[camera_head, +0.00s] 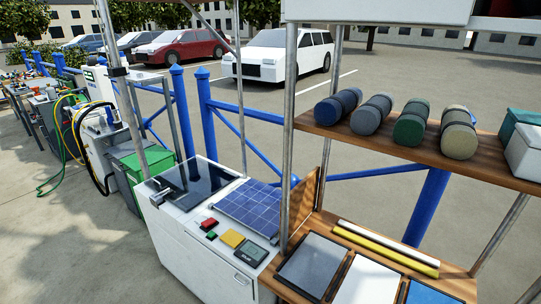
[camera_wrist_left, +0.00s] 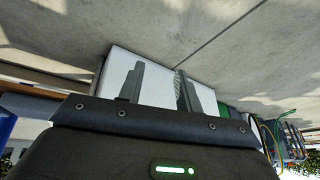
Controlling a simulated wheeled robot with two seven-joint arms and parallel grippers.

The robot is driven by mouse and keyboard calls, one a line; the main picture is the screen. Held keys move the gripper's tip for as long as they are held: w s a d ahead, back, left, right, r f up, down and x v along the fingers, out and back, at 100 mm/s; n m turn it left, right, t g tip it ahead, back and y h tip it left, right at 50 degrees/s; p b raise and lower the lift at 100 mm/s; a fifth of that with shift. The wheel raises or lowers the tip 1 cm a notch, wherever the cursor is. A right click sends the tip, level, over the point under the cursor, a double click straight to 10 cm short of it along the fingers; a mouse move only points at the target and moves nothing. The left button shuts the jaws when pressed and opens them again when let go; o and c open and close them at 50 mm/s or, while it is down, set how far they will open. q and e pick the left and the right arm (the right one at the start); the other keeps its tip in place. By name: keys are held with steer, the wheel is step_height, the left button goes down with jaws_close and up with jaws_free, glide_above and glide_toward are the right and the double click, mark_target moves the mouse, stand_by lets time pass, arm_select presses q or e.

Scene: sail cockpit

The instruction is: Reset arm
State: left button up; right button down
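No arm or gripper of mine shows in the head view. In the left wrist view my left gripper (camera_wrist_left: 159,69) shows two dark fingers standing apart, with nothing between them. Behind them is a white surface, which looks like the side of the white cabinet (camera_wrist_left: 155,88). I cannot tell how far the fingers are from it. My right gripper is in neither view.
A white counter cabinet (camera_head: 200,262) holds a solar panel (camera_head: 250,205) and small red, green and yellow blocks. To its right, a wooden shelf (camera_head: 385,139) carries several rolls above flat panels. Blue railings (camera_head: 181,110) stand behind. The paved floor (camera_head: 75,240) at left is clear.

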arm_select(q)
steer(key=s+f+g, duration=0.2)
steer(key=s, duration=1.2)
steer(key=s+d+f+g, duration=0.1)
steer(key=s+f+g, duration=0.1)
steer(key=s, duration=1.2)
steer(key=shift+s+f, duration=0.3)
steer(key=shift+f, duration=0.1)
